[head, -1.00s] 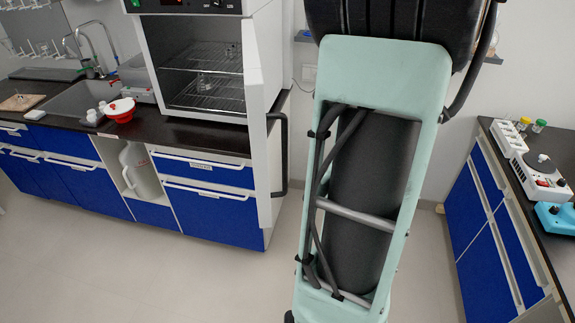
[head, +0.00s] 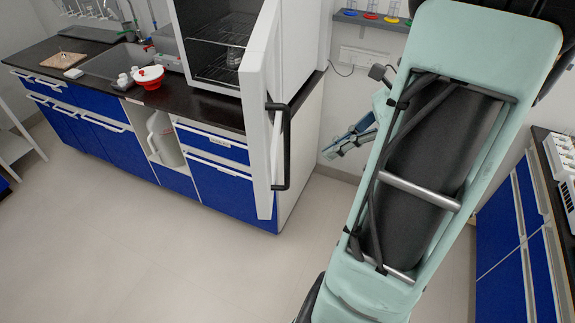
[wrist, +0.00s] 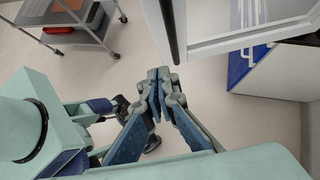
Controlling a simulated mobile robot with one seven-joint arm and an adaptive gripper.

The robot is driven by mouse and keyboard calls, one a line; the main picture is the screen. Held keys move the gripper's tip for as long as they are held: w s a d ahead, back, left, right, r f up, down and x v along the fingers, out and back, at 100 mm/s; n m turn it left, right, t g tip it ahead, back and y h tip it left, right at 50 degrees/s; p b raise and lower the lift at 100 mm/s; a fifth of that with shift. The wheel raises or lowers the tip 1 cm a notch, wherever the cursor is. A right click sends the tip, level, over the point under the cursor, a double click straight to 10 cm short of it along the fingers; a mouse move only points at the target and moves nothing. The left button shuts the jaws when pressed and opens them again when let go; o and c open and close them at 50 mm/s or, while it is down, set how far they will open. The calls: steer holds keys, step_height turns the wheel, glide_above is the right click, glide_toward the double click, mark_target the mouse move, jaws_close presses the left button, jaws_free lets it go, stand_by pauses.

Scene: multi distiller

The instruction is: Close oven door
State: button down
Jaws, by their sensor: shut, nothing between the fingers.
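The white oven (head: 212,70) stands on the bench with its wire shelves showing. Its white door (head: 262,120) is open, swung out toward the viewer and seen nearly edge-on. A black bar handle (head: 286,150) is on the door's right-hand face. My gripper (head: 330,153) is to the right of the handle, apart from it, with its fingers together and empty. In the wrist view, my gripper's fingertips (wrist: 157,76) meet just below the dark handle (wrist: 174,30), and the pale door (wrist: 240,28) is to their upper right. Any contact is unclear there.
Blue drawers (head: 221,180) are under the dark bench top (head: 200,107). A red and white bowl (head: 148,77) sits left of the oven. Another bench (head: 540,185) is at the right. Open floor (head: 170,265) lies in front. A metal cart (wrist: 82,30) shows in the wrist view.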

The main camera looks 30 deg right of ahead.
mark_target(268, 178)
steer(key=x, duration=0.4)
steer(key=a+r+p+x, duration=0.1)
steer(key=x, duration=0.7)
steer(key=shift+w+a+r, duration=0.25)
steer(key=shift+w+a, duration=0.15)
steer(key=shift+w, duration=0.05)
steer(key=shift+w+a, duration=0.2)
steer(key=shift+a, duration=0.1)
